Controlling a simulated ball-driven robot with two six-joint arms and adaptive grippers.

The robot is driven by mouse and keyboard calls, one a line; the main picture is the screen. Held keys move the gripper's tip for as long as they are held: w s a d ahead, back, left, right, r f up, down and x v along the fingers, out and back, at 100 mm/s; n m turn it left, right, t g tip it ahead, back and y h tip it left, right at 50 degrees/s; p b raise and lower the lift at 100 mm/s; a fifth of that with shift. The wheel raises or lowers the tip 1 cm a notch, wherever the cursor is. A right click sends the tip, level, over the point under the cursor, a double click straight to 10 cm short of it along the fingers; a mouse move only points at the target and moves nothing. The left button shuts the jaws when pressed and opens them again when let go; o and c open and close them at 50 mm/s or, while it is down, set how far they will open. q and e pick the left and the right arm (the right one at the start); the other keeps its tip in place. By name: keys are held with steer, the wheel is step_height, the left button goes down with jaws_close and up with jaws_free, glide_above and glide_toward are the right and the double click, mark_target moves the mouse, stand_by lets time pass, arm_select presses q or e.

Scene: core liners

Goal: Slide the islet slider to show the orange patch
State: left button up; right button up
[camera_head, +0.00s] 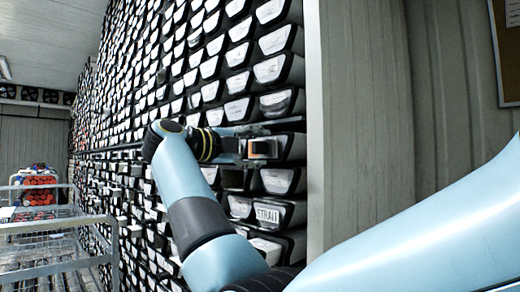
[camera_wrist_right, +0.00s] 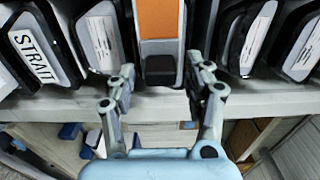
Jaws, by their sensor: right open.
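In the right wrist view, an orange patch (camera_wrist_right: 160,18) shows in a pale upright housing. A black block (camera_wrist_right: 160,70), which looks like the slider, sits just below it at the housing's lower end. My right gripper (camera_wrist_right: 159,76) is open, with one finger on each side of the block. I cannot tell whether either finger touches it. No islet name is readable. My left gripper is in neither view.
A tall rack of dark liners with white labels (camera_head: 270,70) fills the middle. A pale ledge (camera_wrist_right: 260,103) runs below the liners in the wrist view. A wire trolley (camera_head: 60,228) stands at left.

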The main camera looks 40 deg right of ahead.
mark_target(255, 148)
steer(key=a, duration=0.6)
steer(key=shift+s+a, duration=0.1)
steer(key=shift+s, duration=0.15)
